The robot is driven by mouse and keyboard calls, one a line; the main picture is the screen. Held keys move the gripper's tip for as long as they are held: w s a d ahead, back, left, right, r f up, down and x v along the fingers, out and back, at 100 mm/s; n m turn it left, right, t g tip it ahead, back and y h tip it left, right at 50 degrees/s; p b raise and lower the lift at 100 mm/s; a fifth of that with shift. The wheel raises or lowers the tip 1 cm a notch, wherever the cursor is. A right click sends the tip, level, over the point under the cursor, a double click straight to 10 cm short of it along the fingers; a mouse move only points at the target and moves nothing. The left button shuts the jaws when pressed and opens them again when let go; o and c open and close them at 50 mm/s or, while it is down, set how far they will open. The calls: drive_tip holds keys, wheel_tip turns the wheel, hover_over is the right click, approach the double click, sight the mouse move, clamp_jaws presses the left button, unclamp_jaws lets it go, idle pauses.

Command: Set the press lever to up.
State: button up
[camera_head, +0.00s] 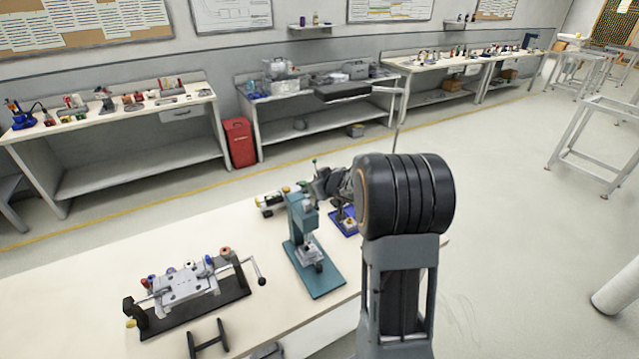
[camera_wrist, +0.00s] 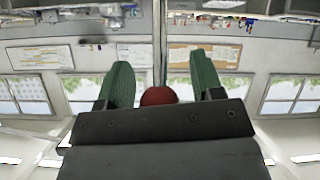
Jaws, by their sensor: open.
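The teal press (camera_head: 304,222) stands on its teal base plate (camera_head: 325,283) on the near table in the head view. Its lever cannot be made out clearly there, and my arm hides the area right of the press top. My gripper (camera_head: 326,180) is beside the top of the press, partly hidden by my wrist. In the wrist view my gripper (camera_wrist: 160,63) has its two green fingers apart. A red ball (camera_wrist: 158,96), which looks like the lever's knob, shows between them, partly hidden by the gripper body. Whether the fingers touch it cannot be told.
A grey fixture on a black base (camera_head: 195,300) with a crank handle stands left of the press. A blue-based device (camera_head: 345,222) and a small yellow-and-black item (camera_head: 270,202) are close behind the press. The table (camera_head: 75,290) is clear at the left.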

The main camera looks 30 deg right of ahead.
drive_tip(key=shift+r, duration=0.1)
drive_tip(key=p+v, duration=0.1)
drive_tip(key=v, duration=1.2)
drive_tip(key=shift+s+r, duration=0.2)
drive_tip(key=shift+s, duration=0.1)
drive_tip(key=shift+c, duration=0.3)
